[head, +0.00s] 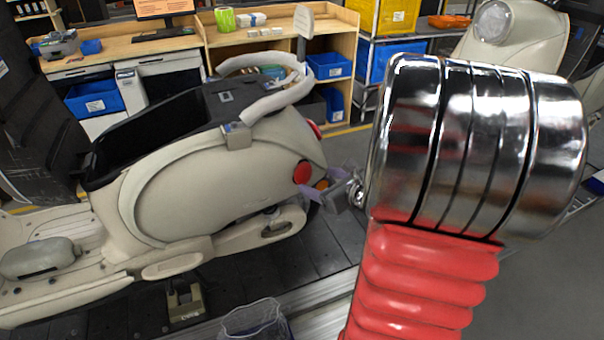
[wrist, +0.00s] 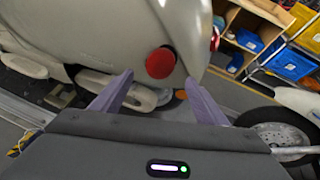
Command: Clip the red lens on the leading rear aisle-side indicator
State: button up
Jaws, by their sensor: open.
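A cream scooter body (head: 185,185) stands on the slat conveyor. A round red lens (head: 302,172) sits on its rear side; it also shows in the wrist view (wrist: 160,62). A second red lens (head: 316,130) shows partly at the far side of the tail, also in the wrist view (wrist: 214,40). My gripper (head: 322,192) is just beside and below the near lens. In the wrist view my gripper (wrist: 159,77) is open, its two purple fingers apart with nothing between them. The near lens appears beyond and between the fingertips; I see no contact.
A small orange part (head: 321,184) shows behind my fingers. Another cream scooter (head: 510,40) stands at the upper right. Wooden benches and blue bins (head: 330,66) line the back. My arm covers much of the right.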

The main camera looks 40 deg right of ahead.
jog(key=v, duration=0.7)
jog(key=shift+a, duration=0.1)
dwell(0.8)
